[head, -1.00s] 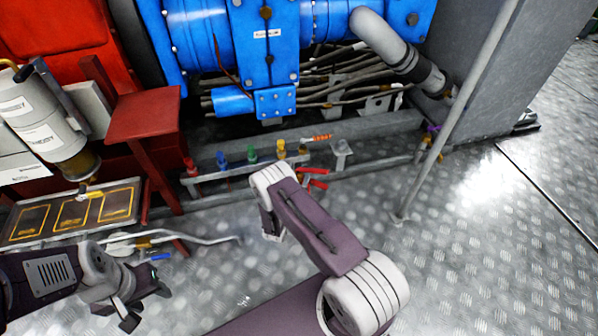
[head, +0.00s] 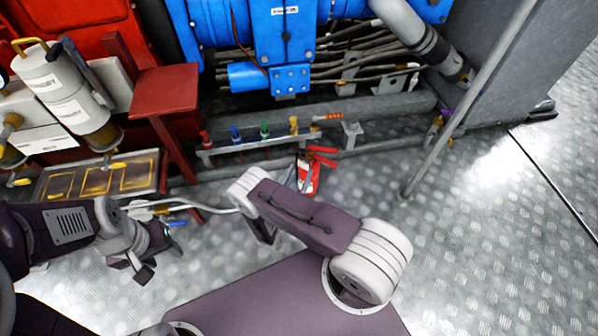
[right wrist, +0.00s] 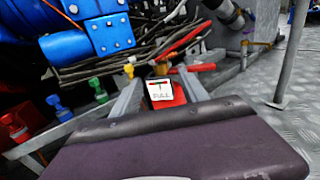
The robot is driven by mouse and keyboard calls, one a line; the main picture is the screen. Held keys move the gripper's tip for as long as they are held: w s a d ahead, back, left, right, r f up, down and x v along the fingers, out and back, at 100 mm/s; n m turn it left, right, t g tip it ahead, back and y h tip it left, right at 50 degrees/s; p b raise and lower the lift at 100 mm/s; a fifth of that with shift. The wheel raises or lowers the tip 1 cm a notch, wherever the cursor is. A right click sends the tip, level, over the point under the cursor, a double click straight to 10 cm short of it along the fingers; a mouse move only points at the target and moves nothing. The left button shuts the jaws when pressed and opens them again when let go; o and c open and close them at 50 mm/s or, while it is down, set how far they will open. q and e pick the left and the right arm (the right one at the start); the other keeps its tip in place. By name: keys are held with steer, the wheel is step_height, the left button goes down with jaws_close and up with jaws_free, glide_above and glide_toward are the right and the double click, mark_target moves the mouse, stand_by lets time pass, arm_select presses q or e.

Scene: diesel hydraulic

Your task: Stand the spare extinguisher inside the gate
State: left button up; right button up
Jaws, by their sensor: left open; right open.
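The extinguisher (head: 308,180) stands low beyond my right arm, near the pipe frame. Its red levers and white-labelled red body show, but my arm hides its lower part. In the right wrist view the extinguisher (right wrist: 162,92) lies between the two grey fingers of my right gripper (right wrist: 160,78). That gripper is open, one finger on each side; I cannot tell whether they touch it. My left gripper (head: 160,258) is open and empty over the floor at the lower left. I cannot make out a gate for certain.
A grey post (head: 468,100) rises from the floor to the right. A red stand (head: 165,90), a white canister (head: 62,85) and a gold-marked tray (head: 100,180) are at the left. Coloured valves (head: 264,130) line the pipe frame. The right floor is open.

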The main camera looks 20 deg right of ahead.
steer(key=s+d+r+m+g+y, duration=0.1)
steer(key=s+d+r+m+g, duration=0.2)
steer(key=s+r+m+g, duration=0.35)
steer(key=s+d+r+m+g+y, duration=0.1)
steer(key=s+d+r+m+g, duration=0.25)
steer(key=s+m+g, duration=0.45)
steer(key=s+a+r+m+t+y, duration=0.1)
steer(key=a+r+m+y, duration=0.3)
steer(key=a+m+y, duration=0.1)
steer(key=s+a+r+m+t+y, duration=0.1)
steer(key=a+r+m+t+y, duration=0.1)
steer(key=a+r+m+y, duration=0.2)
steer(key=a+m+y, duration=0.2)
steer(key=a+m, duration=0.1)
steer(key=a, duration=0.1)
steer(key=shift+s+a, duration=0.2)
steer(key=shift+s, duration=0.15)
